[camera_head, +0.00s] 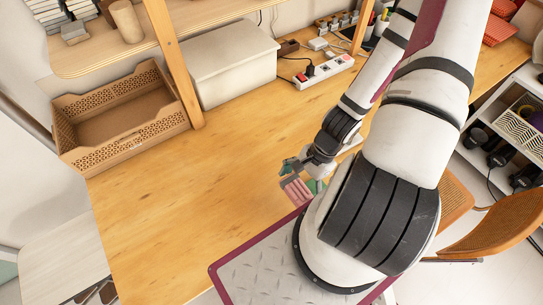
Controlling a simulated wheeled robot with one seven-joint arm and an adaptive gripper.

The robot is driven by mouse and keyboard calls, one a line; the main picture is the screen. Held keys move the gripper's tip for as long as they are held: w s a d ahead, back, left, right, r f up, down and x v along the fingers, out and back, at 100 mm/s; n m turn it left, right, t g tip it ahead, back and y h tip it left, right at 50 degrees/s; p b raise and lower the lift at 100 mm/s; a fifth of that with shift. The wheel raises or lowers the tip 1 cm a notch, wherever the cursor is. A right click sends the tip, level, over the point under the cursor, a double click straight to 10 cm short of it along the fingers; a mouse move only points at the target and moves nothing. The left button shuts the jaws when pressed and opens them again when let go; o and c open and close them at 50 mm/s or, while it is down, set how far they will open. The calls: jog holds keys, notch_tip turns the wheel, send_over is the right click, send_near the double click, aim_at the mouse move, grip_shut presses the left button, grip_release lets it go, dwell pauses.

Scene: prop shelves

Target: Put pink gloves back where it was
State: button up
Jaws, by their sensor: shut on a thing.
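My gripper (292,175) is near the front edge of the wooden table, close to my own base. It is shut on the pink gloves (297,191), which show as a small striped pink patch just below the fingers. Some green shows beside and above the pink; I cannot tell whether it belongs to the gloves. My arm and base hide part of the area to the right. I cannot tell whether the gloves touch the table.
A brown open crate (122,132) stands at the table's left end. A white lidded box (229,67) and a power strip (324,72) stand along the back. A shelf (112,50) overhangs the left. The table's middle (220,160) is clear. A wicker chair (497,222) stands at right.

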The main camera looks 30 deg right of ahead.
jog(key=b, duration=0.3)
send_over(273, 160)
jog(key=d, duration=0.2)
jog(key=shift+x, duration=0.8)
jog(key=shift+f+p, duration=0.3)
jog(key=shift+f, duration=1.5)
jog(key=o, duration=0.7)
jog(key=shift+f, duration=0.1)
jog(key=shift+o, duration=0.7)
